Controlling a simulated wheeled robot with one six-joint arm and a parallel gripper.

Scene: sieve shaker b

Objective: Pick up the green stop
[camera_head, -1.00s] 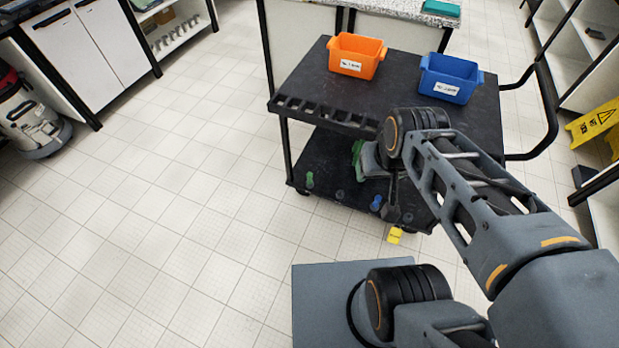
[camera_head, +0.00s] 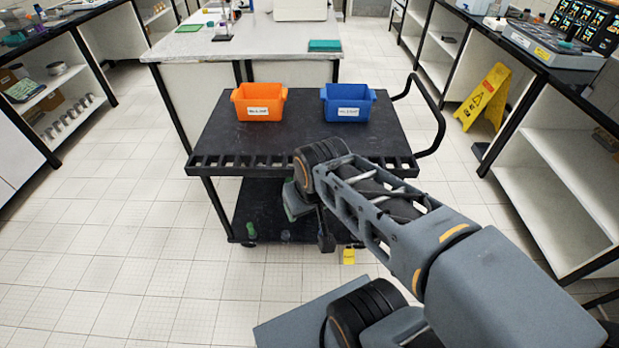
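A small green piece (camera_head: 251,230), which looks like the green stop, is at the front left corner of the black cart's lower shelf (camera_head: 262,205). A small grey piece (camera_head: 285,236) is to its right. A yellow piece (camera_head: 349,256) is low at the shelf's front right. My gripper (camera_head: 326,243) points down near the front of the lower shelf, right of the green piece and apart from it in the picture. It is small and dark, so its opening cannot be made out. My arm hides part of the shelf. Another green patch (camera_head: 288,211) shows beside my wrist, partly hidden; I cannot tell what it is.
An orange bin (camera_head: 260,103) and a blue bin (camera_head: 347,103) stand on the cart's slotted top (camera_head: 300,140). A handle (camera_head: 436,110) juts out at its right. Counters flank both sides. A yellow floor sign (camera_head: 485,97) stands at right. The floor left of the cart is clear.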

